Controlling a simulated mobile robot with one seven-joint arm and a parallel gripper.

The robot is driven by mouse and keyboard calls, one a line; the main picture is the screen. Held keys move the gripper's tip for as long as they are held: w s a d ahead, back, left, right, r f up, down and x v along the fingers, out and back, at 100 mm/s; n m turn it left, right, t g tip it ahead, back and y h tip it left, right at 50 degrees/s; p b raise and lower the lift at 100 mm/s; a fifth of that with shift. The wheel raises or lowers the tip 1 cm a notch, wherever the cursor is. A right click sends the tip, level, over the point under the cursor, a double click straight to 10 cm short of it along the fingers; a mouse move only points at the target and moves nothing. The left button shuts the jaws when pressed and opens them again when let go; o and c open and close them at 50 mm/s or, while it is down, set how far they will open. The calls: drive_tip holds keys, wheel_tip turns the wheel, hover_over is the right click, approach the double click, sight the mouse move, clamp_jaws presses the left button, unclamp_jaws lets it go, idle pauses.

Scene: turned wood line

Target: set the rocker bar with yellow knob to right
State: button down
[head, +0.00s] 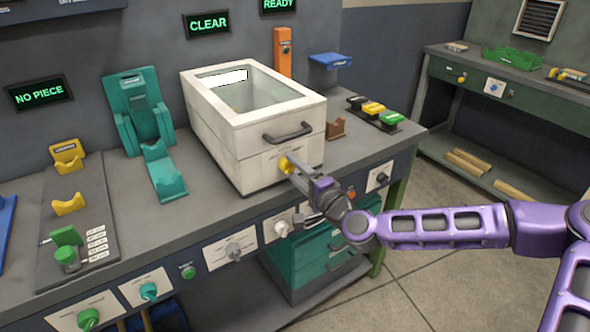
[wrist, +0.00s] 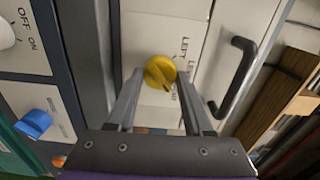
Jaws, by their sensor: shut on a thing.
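The yellow knob (head: 286,164) sits on the front panel of a white box (head: 230,155) with a glazed top. In the wrist view the knob (wrist: 159,73) is round, with a dark pointer mark toward its lower right. My gripper (head: 291,170) reaches the panel from the front right. In the wrist view my gripper's (wrist: 159,80) two fingers lie on either side of the knob, shut on it. A rocker bar behind the knob cannot be made out.
A dark handle (head: 288,133) is close above the knob on the box front. Below, the bench's front edge carries a white knob (head: 282,228) and other controls. A teal stand (head: 140,110) is left of the box. Green and yellow buttons (head: 375,109) are to the right.

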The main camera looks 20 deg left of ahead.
drive_tip(key=shift+c, duration=1.5)
unclamp_jaws()
drive_tip(key=shift+s, duration=0.1)
drive_tip(key=p+v, duration=0.8)
drive_tip(key=v, duration=0.9)
drive_tip(key=shift+p, duration=0.3)
drive_tip(key=shift+s+d, duration=0.1)
